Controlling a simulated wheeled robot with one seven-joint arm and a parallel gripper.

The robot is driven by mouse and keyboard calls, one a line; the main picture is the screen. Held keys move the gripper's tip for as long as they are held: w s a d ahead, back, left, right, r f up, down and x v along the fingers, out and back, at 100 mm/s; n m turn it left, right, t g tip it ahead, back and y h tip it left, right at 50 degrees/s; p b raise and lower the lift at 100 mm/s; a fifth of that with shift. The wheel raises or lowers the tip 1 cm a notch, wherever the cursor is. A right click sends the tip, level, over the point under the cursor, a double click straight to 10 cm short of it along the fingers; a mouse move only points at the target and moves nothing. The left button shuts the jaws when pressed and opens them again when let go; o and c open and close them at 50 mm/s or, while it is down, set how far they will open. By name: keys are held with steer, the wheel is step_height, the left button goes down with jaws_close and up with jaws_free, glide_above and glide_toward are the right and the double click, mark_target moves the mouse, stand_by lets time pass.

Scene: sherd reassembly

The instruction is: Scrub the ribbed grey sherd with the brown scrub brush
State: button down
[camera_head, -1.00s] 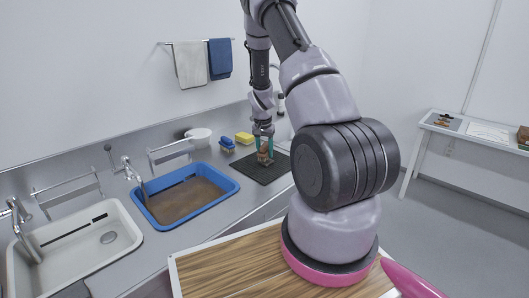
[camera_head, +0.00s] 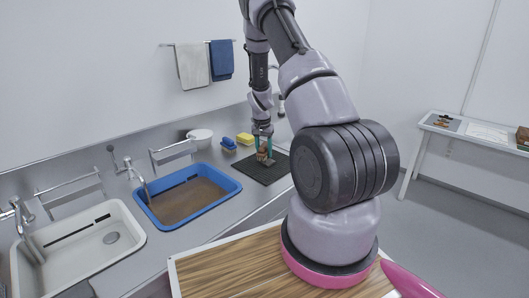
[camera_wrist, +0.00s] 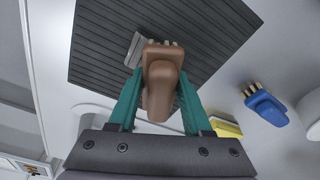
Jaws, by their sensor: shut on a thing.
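My gripper (camera_wrist: 158,102) has its green fingers shut on the brown scrub brush (camera_wrist: 162,80), one finger on each side of the handle. The ribbed grey sherd (camera_wrist: 135,50) lies on the dark ribbed mat (camera_wrist: 205,30), just beyond the brush and partly hidden by it. The brush bristles show at the sherd's right edge; whether they touch it I cannot tell. In the head view my gripper (camera_head: 263,148) is low over the dark mat (camera_head: 250,167), and the brush (camera_head: 262,153) is small there.
A blue brush (camera_head: 228,143) and a yellow sponge (camera_head: 245,138) lie behind the mat. A white bowl (camera_head: 199,138) stands further left. A blue basin (camera_head: 233,186) of brown water and a sink (camera_head: 18,262) are at the left. A side table (camera_head: 470,128) stands at the right.

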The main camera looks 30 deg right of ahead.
mark_target(264, 144)
step_height(264, 144, up, 3)
steer(key=shift+w+r, duration=0.1)
steer(key=shift+r, duration=2.4)
